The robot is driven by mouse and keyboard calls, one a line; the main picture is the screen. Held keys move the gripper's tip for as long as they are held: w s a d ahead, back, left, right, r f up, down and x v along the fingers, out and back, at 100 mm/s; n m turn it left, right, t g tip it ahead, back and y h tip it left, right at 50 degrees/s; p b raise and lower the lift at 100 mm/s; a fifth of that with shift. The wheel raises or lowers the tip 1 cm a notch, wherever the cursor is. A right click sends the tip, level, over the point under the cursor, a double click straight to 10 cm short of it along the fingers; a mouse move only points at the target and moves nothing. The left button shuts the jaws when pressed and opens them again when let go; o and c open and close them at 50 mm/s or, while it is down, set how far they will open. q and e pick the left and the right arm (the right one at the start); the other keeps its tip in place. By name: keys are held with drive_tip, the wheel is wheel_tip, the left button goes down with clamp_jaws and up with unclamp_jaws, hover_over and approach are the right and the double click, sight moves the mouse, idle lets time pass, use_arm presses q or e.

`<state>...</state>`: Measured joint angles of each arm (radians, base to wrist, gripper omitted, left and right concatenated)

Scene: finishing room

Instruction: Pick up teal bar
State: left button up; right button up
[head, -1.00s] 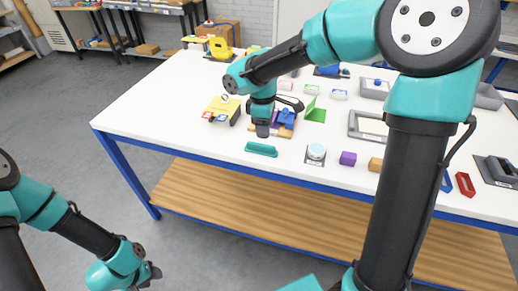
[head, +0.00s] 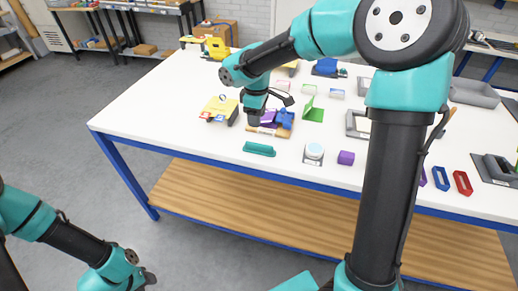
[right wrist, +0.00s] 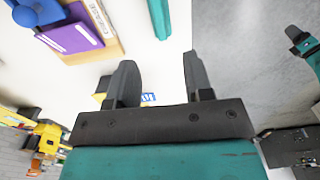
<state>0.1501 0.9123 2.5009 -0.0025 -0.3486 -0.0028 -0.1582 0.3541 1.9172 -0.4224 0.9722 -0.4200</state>
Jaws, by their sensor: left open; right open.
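The teal bar (head: 259,149) lies flat on the white table (head: 150,108) near its front edge. One end of it shows at the top of the right wrist view (right wrist: 161,18). My right gripper (head: 253,120) is above the table just behind the bar, apart from it. In the right wrist view my right gripper (right wrist: 158,66) has its two fingers spread, with nothing between them. My left gripper (head: 149,281) is low at the bottom left, over the floor in front of the table, away from the bar.
A wooden board (head: 265,131) with purple and blue items is close to my right gripper. A yellow box (head: 221,107) stands left of it. The table's left part is clear.

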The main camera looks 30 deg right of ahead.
sight(259, 145)
wheel_tip(259, 145, down, 8)
drive_tip(key=shift+f, duration=0.1)
idle(0.4)
drive_tip(key=f, duration=0.4)
drive_tip(key=shift+s+d, duration=0.2)
drive_tip(key=shift+d, duration=0.15)
drive_tip(key=shift+f, duration=0.5)
drive_tip(key=shift+c, duration=0.4)
clamp_jaws()
